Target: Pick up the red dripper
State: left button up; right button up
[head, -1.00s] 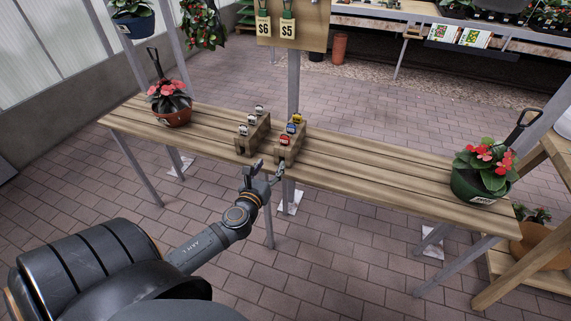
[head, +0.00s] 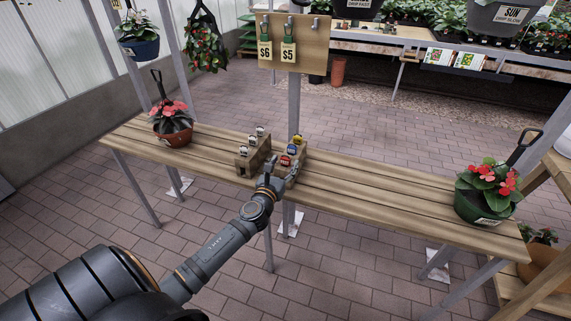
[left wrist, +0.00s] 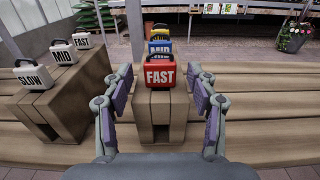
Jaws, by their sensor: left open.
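The red dripper (left wrist: 160,75), a small block with white FAST lettering and a dark handle, sits at the near end of a wooden holder (left wrist: 158,104) in the left wrist view. In the head view the red dripper (head: 286,161) is small, at the front of the right holder. My left gripper (head: 282,172) is open, just in front of this holder. In the left wrist view its fingers (left wrist: 163,84) show to the left and right of the red dripper, apart from it. My right gripper is not in view.
A blue dripper and a yellow one (left wrist: 160,34) stand behind the red one. White drippers marked SLOW (left wrist: 31,76), MID and FAST sit on the left holder (left wrist: 60,95).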

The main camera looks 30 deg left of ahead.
pick_arm(q)
jog(key=shift+w+a, duration=0.15)
jog(key=shift+w, duration=0.55)
jog(key=shift+s, duration=0.1)
jog(key=shift+c, duration=1)
jog(key=c, duration=0.5)
jog(key=shift+c, duration=0.8)
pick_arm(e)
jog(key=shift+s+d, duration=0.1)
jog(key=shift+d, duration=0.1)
